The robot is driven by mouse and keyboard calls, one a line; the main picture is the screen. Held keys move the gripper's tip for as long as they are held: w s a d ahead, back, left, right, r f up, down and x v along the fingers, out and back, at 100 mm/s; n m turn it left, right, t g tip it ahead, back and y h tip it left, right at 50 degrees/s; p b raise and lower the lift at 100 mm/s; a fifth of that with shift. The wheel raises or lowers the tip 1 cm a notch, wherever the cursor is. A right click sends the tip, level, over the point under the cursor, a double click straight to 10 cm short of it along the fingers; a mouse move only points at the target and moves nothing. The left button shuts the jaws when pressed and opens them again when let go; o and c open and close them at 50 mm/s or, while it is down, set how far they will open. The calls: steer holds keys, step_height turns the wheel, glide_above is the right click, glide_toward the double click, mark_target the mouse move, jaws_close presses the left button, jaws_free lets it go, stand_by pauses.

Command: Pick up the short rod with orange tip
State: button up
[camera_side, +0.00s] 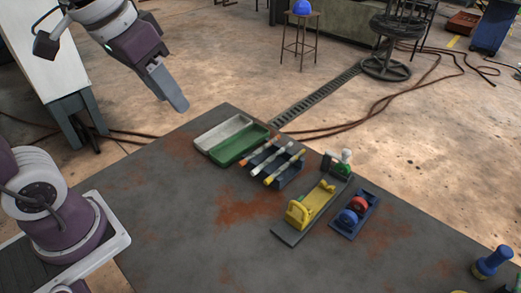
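Three short rods lie side by side across a dark blue rack (289,178) near the far edge of the table. The leftmost rod (261,151) has an orange tip at its near-left end. The middle rod (273,157) has whitish ends, and the right rod (285,167) has yellow ends. My gripper (178,103) is raised in the air to the upper left of the rack, well apart from the rods. It is seen side-on, so its finger gap is hidden. I see nothing held in it.
A white and green two-compartment tray (239,148) lies left of the rack. A yellow fixture (316,205) on a grey plate and a blue holder (354,214) with red and blue rings stand to the right. The table's (180,220) near-left part is clear.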

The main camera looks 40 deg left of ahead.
steer(key=w+a+f+g, duration=0.15)
steer(key=w+f, duration=0.25)
steer(key=w, duration=0.9)
steer(key=g, duration=0.3)
glide_toward(261, 148)
step_height(261, 148, down, 8)
steer(key=shift+s+f, duration=0.15)
steer(key=shift+f, duration=0.05)
jaws_close()
steer(key=shift+r, duration=0.1)
